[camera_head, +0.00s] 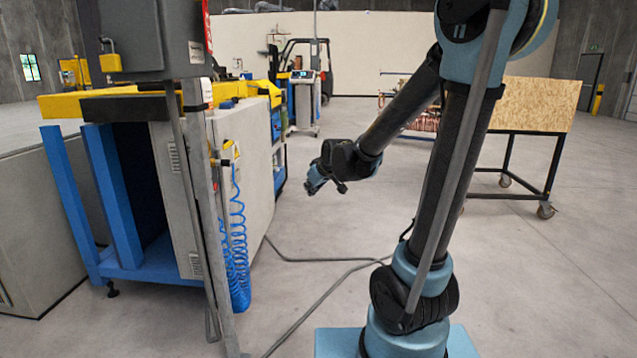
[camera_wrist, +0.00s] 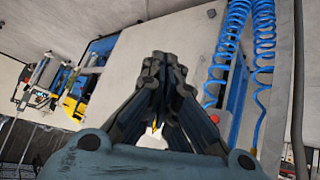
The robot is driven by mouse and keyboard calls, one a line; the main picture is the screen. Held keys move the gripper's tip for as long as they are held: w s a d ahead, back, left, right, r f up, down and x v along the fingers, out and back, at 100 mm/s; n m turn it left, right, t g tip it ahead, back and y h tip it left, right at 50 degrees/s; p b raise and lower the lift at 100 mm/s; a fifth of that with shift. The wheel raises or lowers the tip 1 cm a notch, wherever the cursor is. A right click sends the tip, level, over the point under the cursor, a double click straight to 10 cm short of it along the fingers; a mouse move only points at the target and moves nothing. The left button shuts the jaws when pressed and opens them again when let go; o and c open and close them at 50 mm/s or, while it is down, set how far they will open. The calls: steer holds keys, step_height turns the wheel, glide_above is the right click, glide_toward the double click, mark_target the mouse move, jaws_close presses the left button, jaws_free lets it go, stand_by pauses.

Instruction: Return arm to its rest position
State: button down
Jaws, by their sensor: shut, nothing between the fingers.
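My gripper (camera_head: 314,184) is at the end of my arm in the head view, in open air to the right of the blue-framed machine and above the floor. In the wrist view my gripper (camera_wrist: 165,62) shows its two dark fingers brought together at the tips, with nothing between them. My arm rises from its base on the right, bends high up and reaches down toward the middle of the picture.
The grey cabinet (camera_head: 245,160) with blue coiled hoses (camera_head: 236,240) stands left of my gripper. A wheeled stand with a wooden panel (camera_head: 535,103) is at the right. A forklift (camera_head: 305,60) is at the back. Cables (camera_head: 325,285) lie on the otherwise clear floor.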

steer(key=s+d+f+m+g+h, duration=0.1)
steer(key=s+d+f+m+g, duration=0.1)
steer(key=s+d, duration=0.5)
steer(key=s+d+f+m+g+h, duration=0.1)
steer(key=s+d+f+m+g, duration=0.1)
steer(key=s+d, duration=0.5)
steer(key=s+d+f+m+g+h, duration=0.1)
steer(key=s+d+f+m, duration=0.3)
steer(key=s, duration=1.3)
steer(key=d+h, duration=0.1)
steer(key=d, duration=0.2)
steer(key=shift+d+g, duration=0.3)
steer(key=shift+g, duration=0.1)
steer(key=shift+f, duration=0.1)
steer(key=shift+w+f, duration=0.2)
steer(key=shift+w, duration=0.15)
steer(key=shift+s, duration=0.1)
